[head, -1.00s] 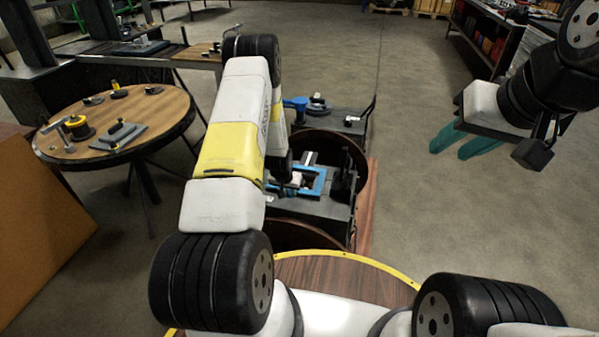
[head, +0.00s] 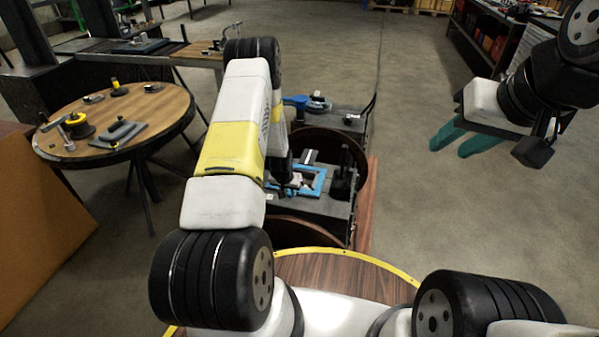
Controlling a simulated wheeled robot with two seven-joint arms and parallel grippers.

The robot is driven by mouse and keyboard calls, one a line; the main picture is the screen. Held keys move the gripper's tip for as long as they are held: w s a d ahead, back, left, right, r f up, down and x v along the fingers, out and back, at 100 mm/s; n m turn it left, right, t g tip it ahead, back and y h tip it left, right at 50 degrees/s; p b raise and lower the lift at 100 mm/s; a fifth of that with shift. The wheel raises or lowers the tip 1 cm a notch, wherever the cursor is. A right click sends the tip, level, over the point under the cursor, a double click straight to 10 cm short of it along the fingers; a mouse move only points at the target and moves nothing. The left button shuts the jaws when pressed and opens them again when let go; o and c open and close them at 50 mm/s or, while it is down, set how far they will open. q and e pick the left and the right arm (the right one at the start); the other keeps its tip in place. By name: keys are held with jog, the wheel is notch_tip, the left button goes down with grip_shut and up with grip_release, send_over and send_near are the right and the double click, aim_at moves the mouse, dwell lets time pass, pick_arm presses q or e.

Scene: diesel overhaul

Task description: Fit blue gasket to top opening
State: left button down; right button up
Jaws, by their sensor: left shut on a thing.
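The blue gasket (head: 319,184) is a rectangular frame over the dark engine block (head: 335,216), in the middle of the head view. My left arm reaches down to it, and my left gripper (head: 298,184) is at its left part, shut on it; the fingertips are mostly hidden by the arm. The top opening is under or near the gasket and I cannot make it out. Whether the gasket touches the block I cannot tell. My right gripper (head: 464,139) has teal fingers apart, open and empty, over bare floor at the right.
A round wooden table (head: 165,108) at the left holds several tools and parts. Another blue part (head: 296,101) lies on the dark block's far section. A shelf (head: 490,40) stands at the back right. The floor at the right is clear.

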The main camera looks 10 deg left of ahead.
pick_arm(q)
jog(key=c, duration=1.2)
grip_release()
jog(key=v, duration=0.7)
jog(key=shift+s+r, duration=0.15)
jog(key=shift+r, duration=0.2)
